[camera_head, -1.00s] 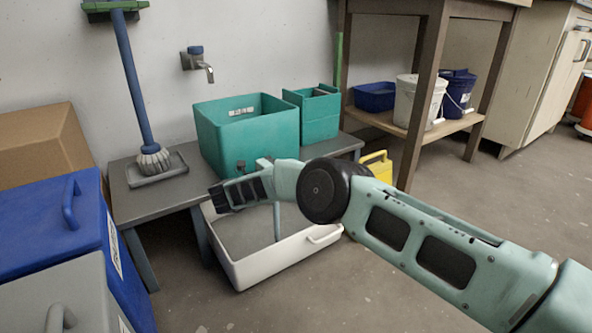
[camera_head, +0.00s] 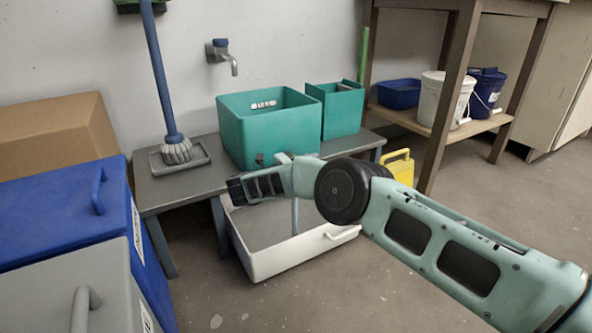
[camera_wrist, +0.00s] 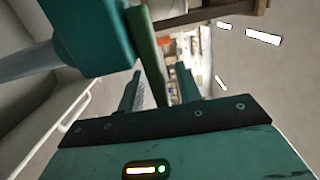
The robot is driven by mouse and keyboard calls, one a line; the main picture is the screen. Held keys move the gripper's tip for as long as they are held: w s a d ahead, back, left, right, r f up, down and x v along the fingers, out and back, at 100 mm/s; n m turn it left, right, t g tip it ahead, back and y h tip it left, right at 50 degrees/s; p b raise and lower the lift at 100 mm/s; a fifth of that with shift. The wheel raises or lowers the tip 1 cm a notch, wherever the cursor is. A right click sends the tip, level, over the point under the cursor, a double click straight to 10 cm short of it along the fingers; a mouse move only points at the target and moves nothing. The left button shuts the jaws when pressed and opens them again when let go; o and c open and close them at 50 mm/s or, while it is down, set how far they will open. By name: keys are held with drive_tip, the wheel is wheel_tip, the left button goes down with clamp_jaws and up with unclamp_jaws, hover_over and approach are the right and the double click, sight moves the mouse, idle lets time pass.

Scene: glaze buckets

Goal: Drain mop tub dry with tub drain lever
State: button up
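The teal mop tub (camera_head: 285,137), with a white label, stands on a low grey bench. Its inside bottom is hidden. A small dark fitting (camera_head: 259,159) shows low on its front, partly behind my gripper (camera_head: 240,190). In the wrist view my gripper (camera_wrist: 158,90) is open, with its two fingers apart. A flat green bar (camera_wrist: 150,55) runs beside the teal tub wall (camera_wrist: 88,35) and ends between the fingers; I cannot tell if it is the drain lever or if a finger touches it. A grey-blue column (camera_head: 295,214), stream or pipe, reaches down into a white basin (camera_head: 290,262).
A smaller teal bin (camera_head: 342,112) stands right of the tub. A mop (camera_head: 165,80) stands in a grey tray at left. A tap (camera_head: 222,55) is on the wall. Blue (camera_head: 60,212) and grey bins crowd the left front.

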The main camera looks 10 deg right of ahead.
drive_tip(key=b+v, duration=0.1)
drive_tip(key=v, duration=1)
drive_tip(key=shift+s+a, duration=0.1)
